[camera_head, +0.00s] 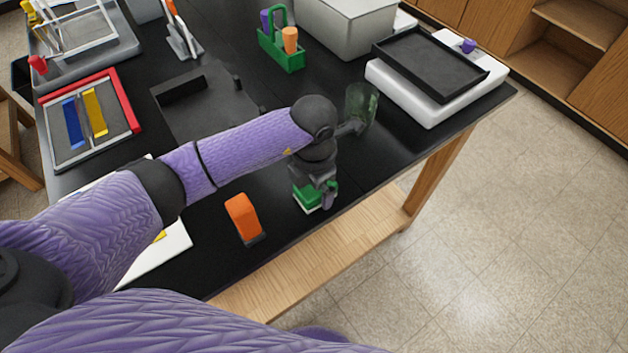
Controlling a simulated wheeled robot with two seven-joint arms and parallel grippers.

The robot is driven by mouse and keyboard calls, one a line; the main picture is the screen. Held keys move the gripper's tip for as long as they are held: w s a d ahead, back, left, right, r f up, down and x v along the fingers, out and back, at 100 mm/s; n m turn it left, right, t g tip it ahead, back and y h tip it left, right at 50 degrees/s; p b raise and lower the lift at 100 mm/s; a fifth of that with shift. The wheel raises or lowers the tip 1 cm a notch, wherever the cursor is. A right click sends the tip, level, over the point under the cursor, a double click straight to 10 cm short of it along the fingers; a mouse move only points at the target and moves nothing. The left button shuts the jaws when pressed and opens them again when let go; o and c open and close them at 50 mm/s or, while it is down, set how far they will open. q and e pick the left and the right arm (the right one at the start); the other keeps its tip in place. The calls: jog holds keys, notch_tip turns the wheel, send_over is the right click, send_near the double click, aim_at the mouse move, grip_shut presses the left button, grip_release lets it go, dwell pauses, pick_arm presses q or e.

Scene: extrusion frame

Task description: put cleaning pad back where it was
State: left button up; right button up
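A green block with a white lower layer, which looks like the cleaning pad (306,198), is at the black table's front edge. My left gripper (322,189) points down at it from above. One finger shows in front of the pad's right part, with green on both sides of it. The other finger is hidden, so I cannot tell whether the gripper is closed on the pad. Whether the pad touches the table is also unclear. My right gripper is out of view.
An orange block with a dark base (242,217) stands left of the pad. A clear greenish glass (361,103) is behind my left wrist. A white device with a black tray (432,62) stands at right. A green caddy (281,50) and a red-edged tray (91,116) are farther back.

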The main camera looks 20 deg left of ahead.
pick_arm(q)
notch_tip(320, 180, up, 12)
jog(key=p, duration=0.2)
jog(key=shift+r, duration=0.15)
